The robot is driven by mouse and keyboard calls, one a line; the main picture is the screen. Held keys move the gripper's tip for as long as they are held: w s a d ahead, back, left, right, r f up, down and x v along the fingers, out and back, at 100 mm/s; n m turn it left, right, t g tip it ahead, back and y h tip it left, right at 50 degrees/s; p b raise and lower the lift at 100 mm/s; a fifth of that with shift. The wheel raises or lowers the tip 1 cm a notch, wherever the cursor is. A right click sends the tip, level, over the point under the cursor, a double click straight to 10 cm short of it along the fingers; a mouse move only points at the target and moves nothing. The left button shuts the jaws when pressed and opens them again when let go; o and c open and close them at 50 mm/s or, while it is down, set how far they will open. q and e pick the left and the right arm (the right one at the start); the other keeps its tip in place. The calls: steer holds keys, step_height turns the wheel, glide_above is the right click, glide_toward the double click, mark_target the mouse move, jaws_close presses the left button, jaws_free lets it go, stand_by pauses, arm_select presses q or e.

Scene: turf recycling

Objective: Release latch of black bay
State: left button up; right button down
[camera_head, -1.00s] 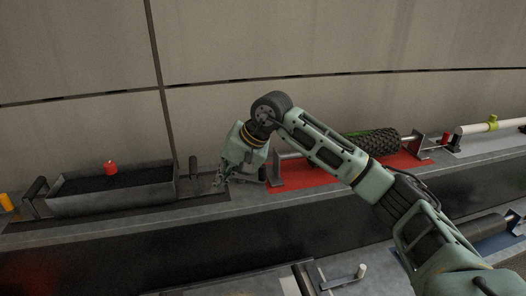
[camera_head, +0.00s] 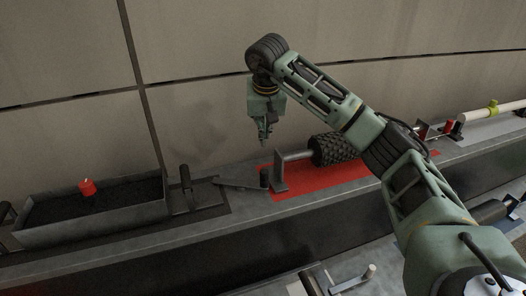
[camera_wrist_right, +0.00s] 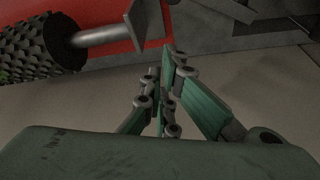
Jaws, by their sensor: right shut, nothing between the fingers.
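The black bay (camera_head: 213,207) is a dark mat at the left. On it sits a long grey trough (camera_head: 110,223) of black fill. A dark upright post (camera_head: 185,180) stands at the trough's right end. A grey wedge-shaped plate (camera_head: 240,179) lies to the right of the post. I cannot tell which part is the latch. My right gripper (camera_head: 265,140) is shut and empty, pointing down above and behind the gap between the plate and the red bay. It also shows in the right wrist view (camera_wrist_right: 163,82). My left gripper is not in view.
The red bay (camera_head: 315,190) holds a black studded roller (camera_head: 335,149) on a metal shaft with an end bracket (camera_head: 279,172). The wall rises close behind the ledge. Another rig (camera_head: 350,281) sits at the bottom.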

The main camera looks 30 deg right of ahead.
steer(key=p+x, duration=0.1)
steer(key=x, duration=0.3)
steer(key=p+x, duration=0.1)
steer(key=x, duration=0.3)
steer(key=shift+w+a+r, duration=0.1)
steer(key=shift+w, duration=0.1)
steer(key=s, duration=0.1)
steer(key=s+a+p, duration=0.1)
steer(key=s+p, duration=0.1)
steer(key=shift+a+r, duration=0.15)
steer(key=shift+a, duration=0.15)
steer(key=shift+s+a, duration=0.25)
steer(key=shift+s, duration=0.15)
steer(key=shift+w, duration=0.15)
